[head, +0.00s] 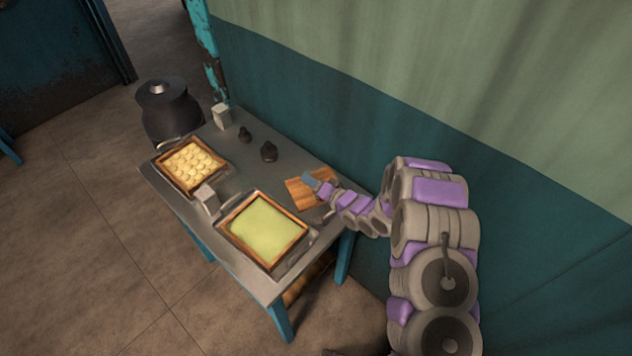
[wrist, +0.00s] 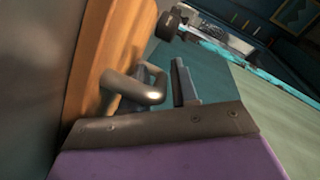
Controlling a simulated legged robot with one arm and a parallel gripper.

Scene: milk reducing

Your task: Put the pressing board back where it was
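The pressing board (head: 300,195) is a flat wooden board lying on the metal table near the wall, at the table's right end. In the wrist view the board (wrist: 103,50) stands along the left because the camera is tilted, and a curved metal handle (wrist: 135,88) rises from it. My gripper (head: 312,181) is over the board in the head view. In the wrist view my gripper (wrist: 168,88) has its fingers apart, with a gap between them. The handle loop is beside the left finger and partly covers it. I cannot tell whether they touch.
The metal table (head: 232,180) holds a tray of round pale pieces (head: 190,165) and a tray with a smooth yellow-green surface (head: 262,231). Two dark weights (head: 269,152) (head: 245,134) and two light blocks (head: 206,198) (head: 222,116) stand there. A dark pot (head: 168,112) is behind.

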